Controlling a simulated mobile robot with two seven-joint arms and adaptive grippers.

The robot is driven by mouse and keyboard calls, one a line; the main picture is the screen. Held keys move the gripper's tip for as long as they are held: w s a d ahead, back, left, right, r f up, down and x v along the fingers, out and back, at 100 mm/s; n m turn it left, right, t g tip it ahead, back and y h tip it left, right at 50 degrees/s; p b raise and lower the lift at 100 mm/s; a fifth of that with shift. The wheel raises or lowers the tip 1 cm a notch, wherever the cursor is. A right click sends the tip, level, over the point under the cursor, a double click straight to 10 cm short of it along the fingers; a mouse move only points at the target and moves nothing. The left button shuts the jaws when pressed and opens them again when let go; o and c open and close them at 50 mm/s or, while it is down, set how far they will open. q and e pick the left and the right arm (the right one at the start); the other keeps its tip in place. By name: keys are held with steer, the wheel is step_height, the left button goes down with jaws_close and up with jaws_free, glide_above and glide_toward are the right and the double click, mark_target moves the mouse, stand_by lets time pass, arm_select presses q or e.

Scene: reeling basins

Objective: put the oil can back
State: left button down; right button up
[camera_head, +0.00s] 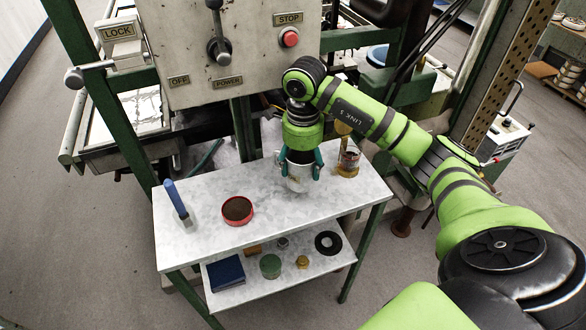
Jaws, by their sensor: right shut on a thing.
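I cannot tell for certain which of these is the oil can. My left gripper is not in view.
A blue-handled tool (175,198) stands at the table's left, and a red round tin (237,210) sits nearer the middle. The lower shelf (250,286) holds a blue book (225,272), a green tin (270,265) and a black disc (328,243). A control panel (235,45) rises behind.

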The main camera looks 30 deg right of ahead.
mark_target(294, 176)
steer(key=shift+w+a+f+p, duration=0.15)
steer(key=shift+w+a+f, duration=0.1)
steer(key=shift+w+f, duration=0.2)
steer(key=shift+w+a+f+p, duration=0.15)
steer(key=shift+w+a+f, duration=0.15)
steer(key=shift+w, duration=0.25)
step_height(294, 176, down, 3)
steer(key=shift+f+p, duration=0.1)
steer(key=shift+p, duration=0.75)
steer(key=shift+d+f, duration=0.1)
steer(key=shift+f, duration=0.25)
steer(key=shift+f, duration=0.1)
steer(key=o, duration=1.4)
